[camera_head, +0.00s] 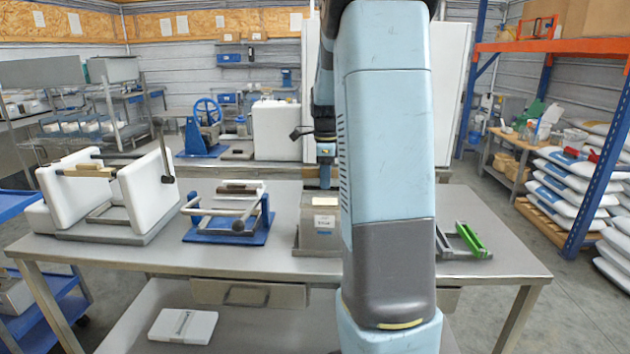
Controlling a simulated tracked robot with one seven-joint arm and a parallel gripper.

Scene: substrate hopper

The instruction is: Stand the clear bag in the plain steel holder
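My gripper (326,168) points down near the middle of the steel table (285,254), just left of my large blue-grey arm link. Its fingers are small and partly merge with what is behind, so I cannot tell whether they are open. Directly below is a grey steel box-shaped holder (308,240) with a white label on its front. Its right side is hidden by my arm. A narrow grey-blue piece shows between gripper and holder; I cannot tell whether they touch. I cannot make out the clear bag.
A blue-based frame with metal bars (233,236) stands left of the holder. Farther left is a fixture with white upright panels (70,198). A green-and-grey fixture (463,241) sits right of my arm. A rear bench holds a blue wheeled device (207,125). The table's front strip is clear.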

